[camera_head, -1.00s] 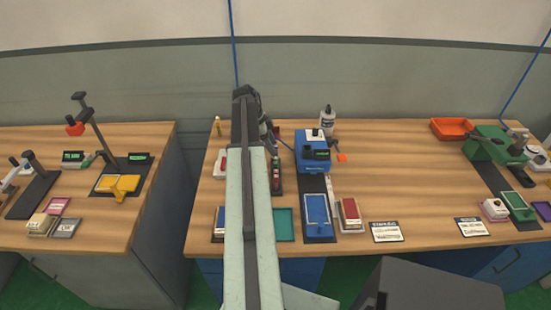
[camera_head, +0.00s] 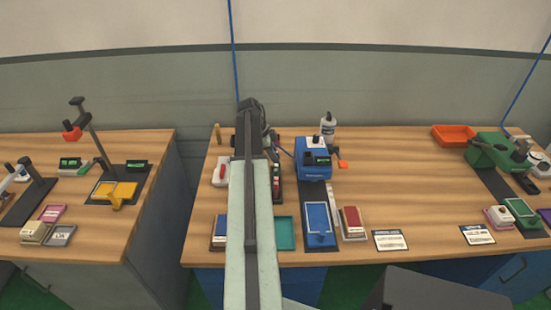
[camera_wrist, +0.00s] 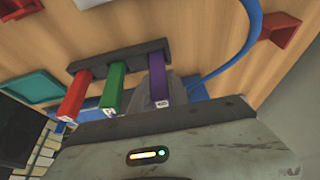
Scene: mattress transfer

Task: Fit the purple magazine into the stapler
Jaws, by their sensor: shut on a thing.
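The purple magazine (camera_wrist: 158,78) shows in the wrist view, beside a green magazine (camera_wrist: 116,85) and a red magazine (camera_wrist: 76,92). Their far ends meet a dark rack (camera_wrist: 118,60). My gripper (camera_wrist: 165,92) is shut on the purple magazine, with grey fingers around it; the finger contact is partly hidden. In the head view my arm hides the gripper, and only part of the rack (camera_head: 276,185) shows beside it. A blue machine (camera_head: 312,172), seemingly the stapler, stands just right of the rack. Its loading opening cannot be made out.
A white bottle (camera_head: 327,127) stands behind the blue machine. A teal tray (camera_head: 284,233) and a blue tray (camera_head: 319,222) lie in front. A green machine (camera_head: 498,152) and an orange tray (camera_head: 453,134) are at the right. The bench between is mostly clear.

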